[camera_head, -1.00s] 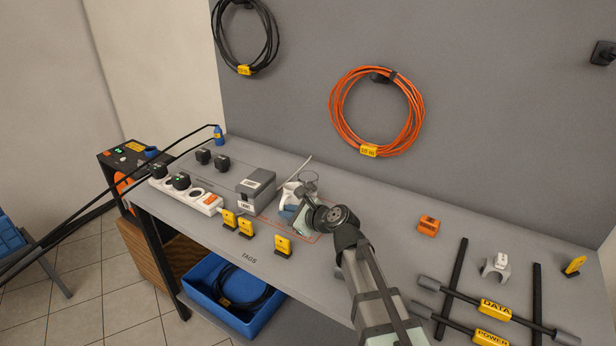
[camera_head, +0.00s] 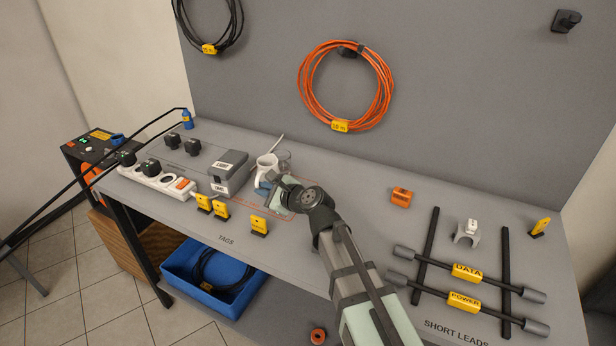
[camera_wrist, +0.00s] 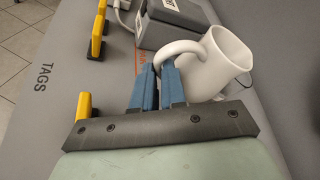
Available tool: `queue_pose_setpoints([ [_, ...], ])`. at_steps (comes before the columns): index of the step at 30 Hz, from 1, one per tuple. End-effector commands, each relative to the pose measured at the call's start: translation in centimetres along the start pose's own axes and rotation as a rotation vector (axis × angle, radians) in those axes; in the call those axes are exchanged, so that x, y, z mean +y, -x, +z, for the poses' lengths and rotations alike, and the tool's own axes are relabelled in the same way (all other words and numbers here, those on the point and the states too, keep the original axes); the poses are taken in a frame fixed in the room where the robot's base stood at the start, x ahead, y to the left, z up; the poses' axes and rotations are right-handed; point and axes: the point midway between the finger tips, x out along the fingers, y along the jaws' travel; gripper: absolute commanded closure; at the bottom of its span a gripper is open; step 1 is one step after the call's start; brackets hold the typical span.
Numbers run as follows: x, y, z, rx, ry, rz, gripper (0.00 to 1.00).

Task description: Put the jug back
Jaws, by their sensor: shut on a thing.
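The white jug (camera_wrist: 218,64) stands on the grey bench in the wrist view, with its handle toward my gripper. My gripper (camera_wrist: 157,72) has its blue fingers at the jug's handle and is shut on it. In the head view the jug (camera_head: 267,165) is partly hidden behind my gripper (camera_head: 264,184). An orange outline is marked on the bench around this spot.
A grey box (camera_head: 229,170) stands left of the jug. Several yellow tags (camera_head: 259,226) stand along the front edge. A power strip (camera_head: 155,179) lies at the left. An orange block (camera_head: 401,197) and the short leads (camera_head: 466,271) are at the right. The bench between is clear.

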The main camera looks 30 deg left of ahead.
Motion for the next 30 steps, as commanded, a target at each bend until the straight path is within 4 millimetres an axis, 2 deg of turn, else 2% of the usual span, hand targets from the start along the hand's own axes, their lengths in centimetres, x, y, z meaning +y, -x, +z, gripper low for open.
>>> queue_pose_setpoints([
  [8, -5.5, 3.5, -4.3, 0.056, -0.031, -0.075, 1.0],
  [18, -14.0, 10.4, -10.1, 0.143, -0.079, -0.191, 1.0],
  [24, -17.0, 13.6, -12.1, 0.171, -0.094, -0.225, 1.0],
  [30, -18.6, 16.0, -13.1, 0.171, -0.094, -0.224, 1.0],
])
